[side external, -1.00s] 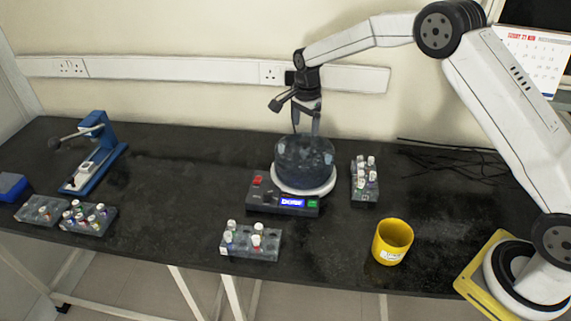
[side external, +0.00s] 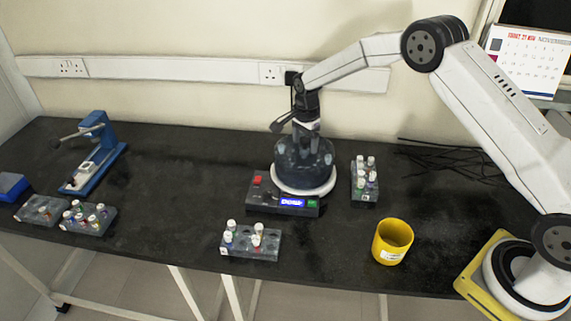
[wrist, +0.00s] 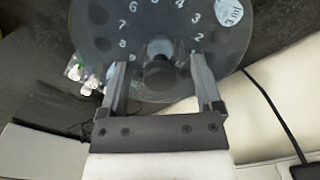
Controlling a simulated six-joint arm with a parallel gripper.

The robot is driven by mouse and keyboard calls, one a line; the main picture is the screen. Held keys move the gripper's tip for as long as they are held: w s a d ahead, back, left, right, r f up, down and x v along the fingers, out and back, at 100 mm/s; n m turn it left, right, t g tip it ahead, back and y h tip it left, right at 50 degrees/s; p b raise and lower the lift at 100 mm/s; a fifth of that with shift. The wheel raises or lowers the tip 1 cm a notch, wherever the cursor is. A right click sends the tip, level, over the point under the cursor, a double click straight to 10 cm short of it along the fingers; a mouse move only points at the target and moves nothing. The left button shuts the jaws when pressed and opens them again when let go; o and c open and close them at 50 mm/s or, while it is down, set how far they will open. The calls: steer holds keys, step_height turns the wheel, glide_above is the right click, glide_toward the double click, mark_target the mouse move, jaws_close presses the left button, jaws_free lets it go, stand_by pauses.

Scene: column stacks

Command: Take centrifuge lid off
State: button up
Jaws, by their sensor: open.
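The centrifuge (side external: 284,203) stands mid-bench with a red button, a lit blue display and a green button on its front. Its dark translucent lid (side external: 290,172) sits on the white round body (side external: 313,191). My gripper (side external: 306,142) is directly over the lid, pointing down. In the wrist view, my gripper (wrist: 160,70) is open, with one finger on each side of the dark lid knob (wrist: 159,74). The lid (wrist: 176,25) shows printed numbers and a white label there. Whether the fingers touch the knob cannot be told.
A vial rack (side external: 365,182) stands close right of the centrifuge, another (side external: 266,245) in front. A yellow mug (side external: 393,241) is at the front right. A blue press (side external: 95,155) and more racks stand left. Black cables (side external: 450,160) lie back right.

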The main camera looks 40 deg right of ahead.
steer(key=shift+c, duration=0.2)
jaws_close()
steer(key=shift+r, duration=0.15)
stand_by(0.4)
steer(key=shift+r, duration=4.9)
